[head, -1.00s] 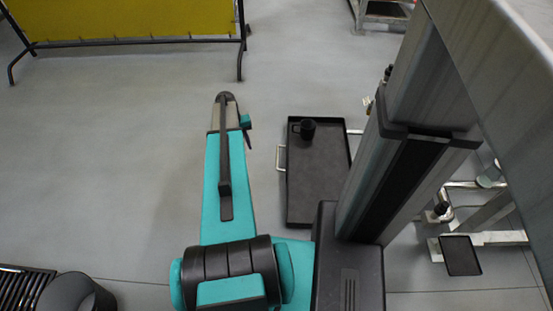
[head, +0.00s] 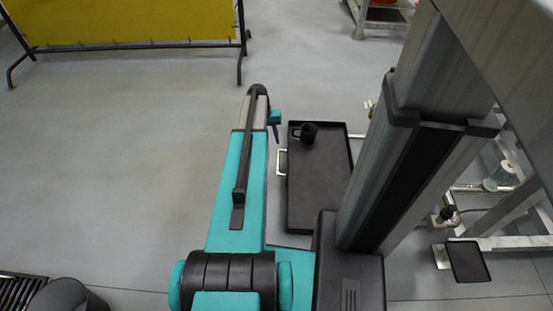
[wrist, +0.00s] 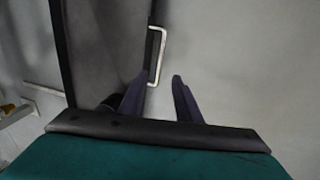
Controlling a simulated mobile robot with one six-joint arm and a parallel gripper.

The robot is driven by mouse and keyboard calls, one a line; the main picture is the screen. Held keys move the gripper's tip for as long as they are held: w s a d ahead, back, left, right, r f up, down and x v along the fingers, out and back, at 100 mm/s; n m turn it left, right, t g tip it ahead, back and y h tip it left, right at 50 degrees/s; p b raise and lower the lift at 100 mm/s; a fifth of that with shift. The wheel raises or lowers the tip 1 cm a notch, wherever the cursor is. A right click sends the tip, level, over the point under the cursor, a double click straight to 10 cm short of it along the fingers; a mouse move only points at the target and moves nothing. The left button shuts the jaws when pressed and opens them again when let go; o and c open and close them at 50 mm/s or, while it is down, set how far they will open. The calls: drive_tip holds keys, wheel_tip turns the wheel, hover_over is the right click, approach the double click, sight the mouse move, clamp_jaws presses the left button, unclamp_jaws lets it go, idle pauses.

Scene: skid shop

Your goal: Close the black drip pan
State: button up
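The black drip pan (head: 320,190) is a shallow rectangular tray, pulled out to the left of the metal frame. A dark cup-like object (head: 307,132) stands in its far end. A light metal handle (head: 281,162) is on the pan's left side. In the wrist view the pan (wrist: 105,50) is at the left and its handle (wrist: 163,45) is at upper middle. My gripper (wrist: 160,78) is open and empty, with its fingertips near the handle's near end. Whether the fingers touch the handle is unclear.
A metal frame (head: 495,243) with a small black tray (head: 467,261) stands at the right. A yellow panel on a dark stand (head: 130,22) is at the back left. A dark grated item (head: 20,288) lies at lower left.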

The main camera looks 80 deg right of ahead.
sight(278, 161)
drive_tip(key=f+b, duration=0.1)
drive_tip(key=f, duration=0.3)
drive_tip(key=s+f+b, duration=0.1)
drive_tip(key=f+b, duration=0.1)
drive_tip(key=f, duration=0.3)
drive_tip(key=s+f+b, duration=0.1)
drive_tip(key=f+b, duration=0.1)
drive_tip(key=f, duration=0.2)
drive_tip(key=shift+s+d+f, duration=0.15)
drive_tip(key=shift+s, duration=0.1)
drive_tip(key=shift+c, duration=0.3)
clamp_jaws()
